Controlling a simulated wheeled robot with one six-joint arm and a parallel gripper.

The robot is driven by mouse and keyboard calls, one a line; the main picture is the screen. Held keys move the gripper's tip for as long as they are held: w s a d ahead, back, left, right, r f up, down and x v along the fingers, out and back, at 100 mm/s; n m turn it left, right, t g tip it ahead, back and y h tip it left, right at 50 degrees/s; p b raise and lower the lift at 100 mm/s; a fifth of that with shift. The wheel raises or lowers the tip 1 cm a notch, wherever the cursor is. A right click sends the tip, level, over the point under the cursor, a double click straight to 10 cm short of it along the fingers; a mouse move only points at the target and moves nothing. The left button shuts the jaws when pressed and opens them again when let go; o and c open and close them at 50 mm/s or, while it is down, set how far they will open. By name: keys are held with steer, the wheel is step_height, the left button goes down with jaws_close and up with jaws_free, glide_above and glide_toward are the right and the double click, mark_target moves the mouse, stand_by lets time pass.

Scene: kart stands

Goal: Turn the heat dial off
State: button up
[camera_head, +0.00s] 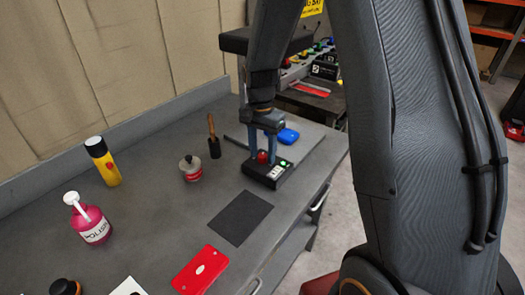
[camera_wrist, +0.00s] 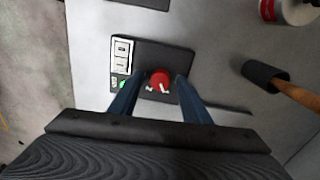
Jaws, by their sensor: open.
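The heat dial is a red knob (camera_head: 263,157) on a small black box (camera_head: 262,179) on the grey bench. In the wrist view the red dial (camera_wrist: 159,78) has a white pointer mark toward its lower right and small white markings beside it. A white label panel and a lit green light (camera_wrist: 124,85) are on the box left of the dial. My gripper (camera_head: 266,150) points down over the box. In the wrist view my gripper (camera_wrist: 158,77) is open, with one blue finger on each side of the dial. Whether the fingers touch it I cannot tell.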

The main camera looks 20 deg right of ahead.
steer(key=c, duration=1)
steer(key=shift+c, duration=0.2)
steer(key=n+p, duration=0.1)
steer(key=n, duration=0.4)
steer(key=shift+r+n, duration=0.1)
steer(key=shift+n, duration=0.2)
steer(key=n, duration=0.6)
steer(key=shift+p, duration=0.4)
steer(key=shift+n, duration=0.3)
steer(key=o, duration=1)
